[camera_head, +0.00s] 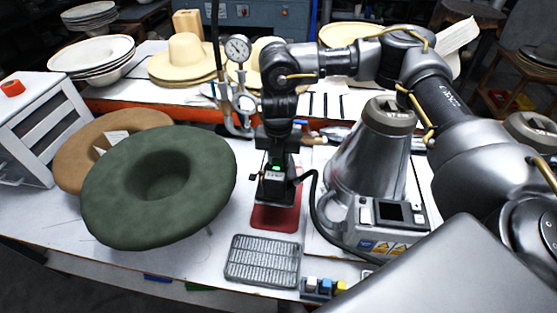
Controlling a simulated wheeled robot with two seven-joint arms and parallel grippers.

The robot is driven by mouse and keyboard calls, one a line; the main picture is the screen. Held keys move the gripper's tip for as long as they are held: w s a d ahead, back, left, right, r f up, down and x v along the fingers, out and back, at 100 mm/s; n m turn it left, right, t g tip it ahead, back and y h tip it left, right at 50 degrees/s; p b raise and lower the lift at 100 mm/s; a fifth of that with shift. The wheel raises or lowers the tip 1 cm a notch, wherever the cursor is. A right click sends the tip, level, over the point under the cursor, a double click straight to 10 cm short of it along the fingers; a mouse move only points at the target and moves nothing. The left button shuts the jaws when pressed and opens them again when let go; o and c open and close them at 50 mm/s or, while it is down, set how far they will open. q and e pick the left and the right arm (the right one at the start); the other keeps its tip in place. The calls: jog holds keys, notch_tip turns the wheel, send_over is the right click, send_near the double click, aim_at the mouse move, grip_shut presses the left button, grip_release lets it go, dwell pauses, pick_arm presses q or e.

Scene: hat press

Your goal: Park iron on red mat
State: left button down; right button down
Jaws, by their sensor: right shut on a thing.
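The red mat (276,219) lies on the white table in the middle of the view. The iron (273,191) is a small dark body with a black hose running right from it. It is over the far part of the mat and hides that part. I cannot tell whether it touches the mat. My right gripper (274,174) comes down from above and is shut on the iron; its fingertips are hard to make out. My left gripper is out of view.
A large green felt hat (158,187) and a tan hat (112,143) stand left of the mat. A grey grid plate (263,261) is in front. A silver cone-shaped machine (368,160) stands close on the right. A gauge (238,48) on piping stands behind.

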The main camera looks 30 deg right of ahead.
jog(key=shift+f+b, duration=3.45)
jog(key=shift+f, duration=0.65)
jog(key=shift+f, duration=0.2)
jog(key=c, duration=1.1)
grip_release()
jog(key=shift+a, duration=0.1)
jog(key=shift+s+f, duration=0.15)
jog(key=shift+f, duration=0.05)
notch_tip(320, 180, up, 11)
jog(key=shift+r+b, duration=0.1)
jog(key=shift+b, duration=0.35)
